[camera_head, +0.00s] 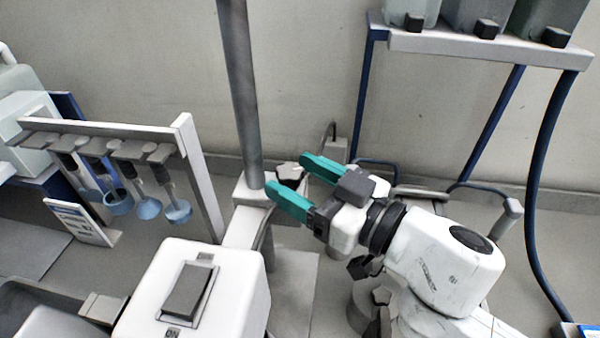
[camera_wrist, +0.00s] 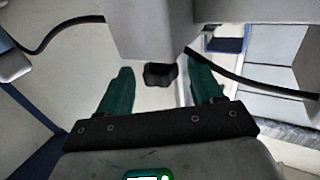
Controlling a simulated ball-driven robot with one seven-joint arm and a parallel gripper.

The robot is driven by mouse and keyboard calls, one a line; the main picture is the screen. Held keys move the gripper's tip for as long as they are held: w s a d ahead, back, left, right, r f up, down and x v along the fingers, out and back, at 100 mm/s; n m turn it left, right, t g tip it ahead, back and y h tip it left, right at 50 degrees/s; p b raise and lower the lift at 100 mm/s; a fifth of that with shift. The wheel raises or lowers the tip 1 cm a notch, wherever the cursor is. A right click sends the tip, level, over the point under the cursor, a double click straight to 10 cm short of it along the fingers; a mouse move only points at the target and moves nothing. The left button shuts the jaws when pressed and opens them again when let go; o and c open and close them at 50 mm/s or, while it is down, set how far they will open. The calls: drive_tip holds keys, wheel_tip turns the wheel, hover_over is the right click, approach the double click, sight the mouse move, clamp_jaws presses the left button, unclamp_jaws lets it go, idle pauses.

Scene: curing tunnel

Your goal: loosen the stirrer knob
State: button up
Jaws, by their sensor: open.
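A small dark knob (camera_wrist: 160,76), which looks like the stirrer knob, sits at the lower end of a grey block in the wrist view. I cannot tell how far along the fingers the knob lies.
A white box with a grey rocker switch (camera_head: 188,290) stands in front. A rack (camera_head: 105,128) with several hanging stirrers is at left. A shelf (camera_head: 480,50) with bins stands at upper right on blue legs. Cables run nearby.

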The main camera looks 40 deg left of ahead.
drive_tip(key=shift+a, duration=0.15)
drive_tip(key=shift+c, duration=0.2)
drive_tip(key=c, duration=1)
drive_tip(key=shift+w+n+g, duration=0.1)
drive_tip(key=shift+n+g, duration=0.3)
drive_tip(key=shift+g, duration=0.2)
drive_tip(key=shift+w+f+n+g+b, duration=0.1)
drive_tip(key=shift+n+g+b, duration=0.4)
drive_tip(key=shift+g, duration=0.3)
drive_tip(key=n+g+h+b, duration=0.1)
drive_tip(key=g, duration=0.1)
drive_tip(key=n+g+h+b, duration=0.1)
drive_tip(key=n+g, duration=0.1)
drive_tip(key=n+g+h+b, duration=0.1)
drive_tip(key=g, duration=0.1)
drive_tip(key=shift+w+a+f, duration=0.15)
drive_tip(key=shift+w+a, duration=0.05)
drive_tip(key=shift+w, duration=0.15)
drive_tip(key=n+g+h+b, duration=0.1)
drive_tip(key=n+g+h, duration=0.1)
drive_tip(key=n+g+h+b, duration=0.2)
drive_tip(key=shift+w+a+g, duration=0.15)
drive_tip(key=shift+a+g, duration=0.05)
drive_tip(key=shift+g, duration=0.2)
drive_tip(key=shift+n+g+h+b, duration=0.6)
drive_tip(key=shift+n+h+b, duration=0.1)
drive_tip(key=shift+n+h, duration=0.15)
drive_tip(key=shift+r+h, duration=0.2)
drive_tip(key=shift+h, duration=0.05)
